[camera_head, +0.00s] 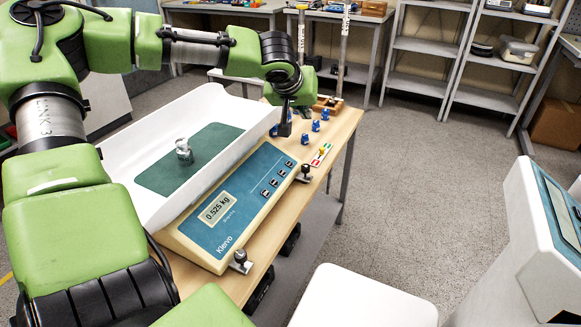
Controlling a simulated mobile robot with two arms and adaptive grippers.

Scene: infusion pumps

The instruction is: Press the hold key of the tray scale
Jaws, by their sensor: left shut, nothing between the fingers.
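The tray scale (243,222) stands on a wooden table, its blue sloped panel facing right. Its display (216,208) reads 0.525 kg. Several small dark keys (273,183) run up the panel; their labels are too small to read, so I cannot tell which is hold. The white tray (118,163) has a green mat (215,147) with a metal weight (184,151) standing on it. My left gripper (285,131) is shut and empty, pointing down near the panel's far end, beyond the keys. Contact with the scale cannot be made out. My right gripper is not in view.
Several small blue objects (316,126) and a coloured card (321,155) lie on the table (346,121) beyond the scale. A wooden rack (327,105) stands farther back. A white device (537,240) is at right. The floor (420,190) between is clear.

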